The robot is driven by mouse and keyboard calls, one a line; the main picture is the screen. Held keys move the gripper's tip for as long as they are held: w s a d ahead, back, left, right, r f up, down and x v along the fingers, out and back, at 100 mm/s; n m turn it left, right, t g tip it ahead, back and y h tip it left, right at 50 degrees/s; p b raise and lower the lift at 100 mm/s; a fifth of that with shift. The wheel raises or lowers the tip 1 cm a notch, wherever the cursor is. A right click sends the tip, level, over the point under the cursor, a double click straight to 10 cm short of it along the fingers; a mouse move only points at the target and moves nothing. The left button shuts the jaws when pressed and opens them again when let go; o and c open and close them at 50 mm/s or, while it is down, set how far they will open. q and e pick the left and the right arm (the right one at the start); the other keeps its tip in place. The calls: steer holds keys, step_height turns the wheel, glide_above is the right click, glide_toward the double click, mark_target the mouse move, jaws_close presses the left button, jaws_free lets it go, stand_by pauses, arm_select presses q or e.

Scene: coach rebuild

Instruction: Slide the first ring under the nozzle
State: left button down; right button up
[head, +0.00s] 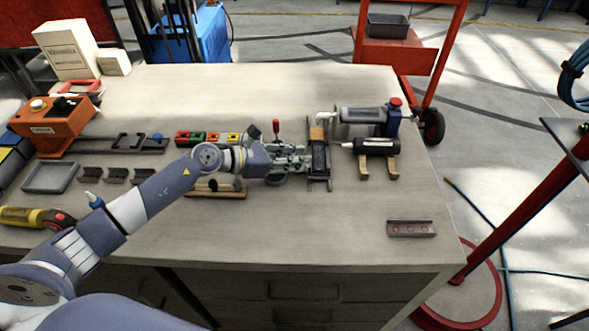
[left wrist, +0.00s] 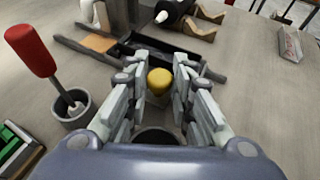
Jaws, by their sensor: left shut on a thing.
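My left gripper (head: 300,161) is shut on a small yellow knob-like piece (left wrist: 159,81), seen between its fingers in the left wrist view. Just beyond the fingers is a dark slide-like fixture (head: 319,158) with rails; it also shows in the left wrist view (left wrist: 150,48). A black cartridge (head: 377,147) with a pale nozzle tip (left wrist: 161,16) lies on wooden cradles to the right of the fixture. I cannot make out a ring clearly in the fixture. A dark round rim (left wrist: 158,137) lies low between the fingers, partly hidden. My right gripper is not in view.
A grey cylinder machine (head: 360,115) stands behind the cartridge. A red-handled tool (left wrist: 30,50) stands in a cup (left wrist: 70,108) left of my gripper. A small tray (head: 411,229) with red round spots lies front right. The front middle of the bench (head: 320,225) is clear.

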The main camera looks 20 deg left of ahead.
arm_select(q)
steer(key=w+b, duration=0.1)
steer(key=w+a+b, duration=0.1)
steer(key=w, duration=0.1)
steer(key=shift+w+f+b, duration=0.2)
steer(key=shift+w+b, duration=0.1)
steer(key=shift+w+a+r, duration=0.1)
steer(key=shift+w+r, duration=0.05)
steer(key=shift+w, duration=0.15)
steer(key=c, duration=1.7)
jaws_free()
steer(key=shift+o, duration=0.2)
